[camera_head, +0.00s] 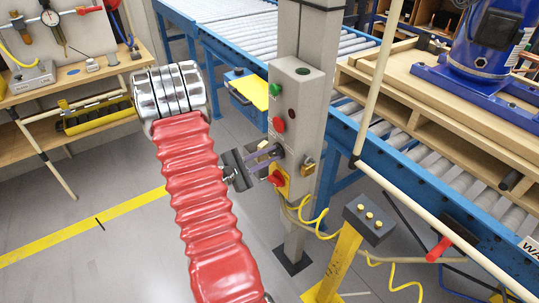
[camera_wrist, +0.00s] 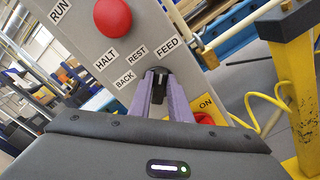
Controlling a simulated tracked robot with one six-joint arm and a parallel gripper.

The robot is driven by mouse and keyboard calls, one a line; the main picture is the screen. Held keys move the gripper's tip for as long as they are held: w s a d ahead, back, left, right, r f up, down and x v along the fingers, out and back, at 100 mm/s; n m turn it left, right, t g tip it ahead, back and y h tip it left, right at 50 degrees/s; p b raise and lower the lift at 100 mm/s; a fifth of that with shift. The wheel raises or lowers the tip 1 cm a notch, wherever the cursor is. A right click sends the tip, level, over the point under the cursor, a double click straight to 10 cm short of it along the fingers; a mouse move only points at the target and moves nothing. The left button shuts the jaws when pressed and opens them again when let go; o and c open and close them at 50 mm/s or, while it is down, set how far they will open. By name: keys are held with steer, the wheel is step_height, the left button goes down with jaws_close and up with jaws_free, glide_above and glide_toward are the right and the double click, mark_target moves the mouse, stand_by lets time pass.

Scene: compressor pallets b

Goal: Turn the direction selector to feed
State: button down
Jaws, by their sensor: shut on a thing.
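The direction selector (camera_wrist: 158,72) is a small dark knob on the grey control panel. In the wrist view the labels BACK, REST and FEED are arranged around it. My gripper (camera_wrist: 157,82) has its two purple fingers on either side of the knob, shut on it. Where the knob points is hard to tell because the fingers cover most of it. In the head view my gripper (camera_head: 270,155) reaches the panel face below the red button, and the selector is hidden there.
On the panel post (camera_head: 300,115) are a green button (camera_head: 275,89), a red HALT button (camera_head: 279,124), a red ON switch (camera_head: 278,179) on a yellow plate and a padlock (camera_head: 308,166). A yellow pedestal (camera_head: 341,258) with a button box stands to the right, with a blue conveyor behind.

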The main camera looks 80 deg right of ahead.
steer(key=shift+s+a+f, duration=0.1)
steer(key=shift+a, duration=0.05)
steer(key=c, duration=1.6)
jaws_free()
steer(key=shift+c, duration=0.2)
steer(key=v, duration=1.4)
